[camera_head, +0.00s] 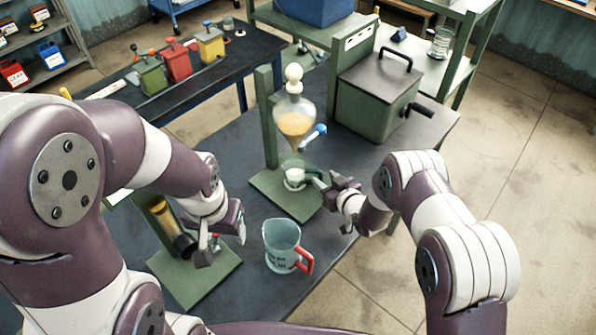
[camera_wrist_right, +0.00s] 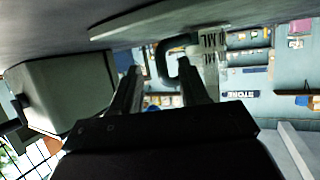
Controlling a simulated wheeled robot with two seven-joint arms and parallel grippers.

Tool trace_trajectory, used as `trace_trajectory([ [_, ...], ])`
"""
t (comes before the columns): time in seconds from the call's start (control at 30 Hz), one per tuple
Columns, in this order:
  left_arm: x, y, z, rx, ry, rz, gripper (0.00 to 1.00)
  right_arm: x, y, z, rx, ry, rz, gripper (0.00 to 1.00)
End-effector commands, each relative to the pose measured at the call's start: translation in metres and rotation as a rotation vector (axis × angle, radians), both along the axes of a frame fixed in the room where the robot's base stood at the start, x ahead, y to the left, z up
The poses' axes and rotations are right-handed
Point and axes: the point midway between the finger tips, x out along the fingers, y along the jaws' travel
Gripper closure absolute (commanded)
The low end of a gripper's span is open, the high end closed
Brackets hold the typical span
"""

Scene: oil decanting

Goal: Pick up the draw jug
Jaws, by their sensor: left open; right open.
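A small pale jug with a green handle (camera_head: 295,176) stands on the green stand base under the funnel's spout. A larger clear jug with a red handle (camera_head: 281,243) stands upright on the table in front; I cannot tell by a label which is the draw jug. My right gripper (camera_head: 325,184) is open at the small jug's handle. In the right wrist view the small jug (camera_wrist_right: 209,48) shows, with its handle between the open fingers (camera_wrist_right: 160,82); contact cannot be told. My left gripper (camera_head: 222,240) is open and empty, left of the red-handled jug.
A glass funnel (camera_head: 295,122) with amber liquid and a blue tap hangs above the small jug on a green post (camera_head: 266,117). A green stand (camera_head: 205,277) with an amber cylinder is beside my left gripper. A lidded green box (camera_head: 375,88) stands behind right.

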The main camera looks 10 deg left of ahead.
Motion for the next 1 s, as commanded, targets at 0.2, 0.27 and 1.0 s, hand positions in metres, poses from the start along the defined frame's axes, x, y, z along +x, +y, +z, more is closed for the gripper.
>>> trace_trajectory([
  [0.2,0.0,0.0,0.001,0.0,0.001,0.0,0.41,0.005,0.004,-0.004,-0.001,0.002,0.001,0.56],
  [0.27,0.0,0.0,0.001,0.0,0.001,0.0,0.41,0.005,0.004,-0.004,-0.001,0.002,0.0,0.56],
  [1.0,0.0,0.0,-0.004,0.0,0.001,0.0,0.41,0.006,0.004,0.007,0.001,-0.001,0.0,1.0],
])
